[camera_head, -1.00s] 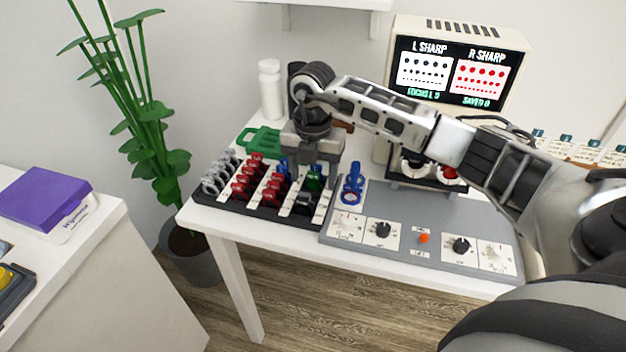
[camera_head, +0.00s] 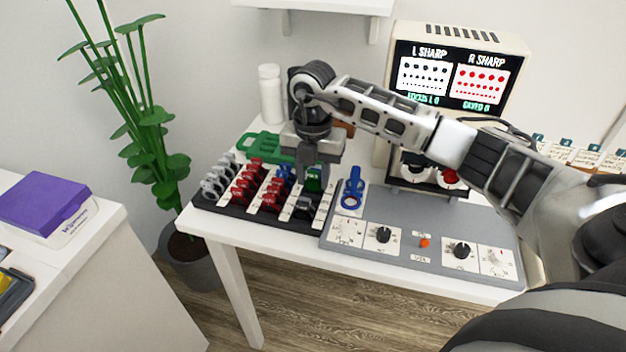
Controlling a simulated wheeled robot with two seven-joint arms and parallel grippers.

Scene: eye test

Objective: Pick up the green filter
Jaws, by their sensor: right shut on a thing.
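The green filter (camera_head: 314,182) stands in the black lens rack (camera_head: 237,213), in the back part of its right side. My right gripper (camera_head: 313,174) points down over it, with its fingers shut on the filter's upper part. The fingers cover some of the filter. It still appears to be down at the rack's level; whether its lower end is clear of the slot I cannot tell. My left gripper is not in view.
Red, clear, blue and black-rimmed lenses crowd the rack beside the filter. A blue-handled piece (camera_head: 352,188) stands on the grey control panel (camera_head: 400,208) to the right. A green frame (camera_head: 262,146) lies behind the rack. A monitor (camera_head: 456,75) and white bottle (camera_head: 270,94) stand behind.

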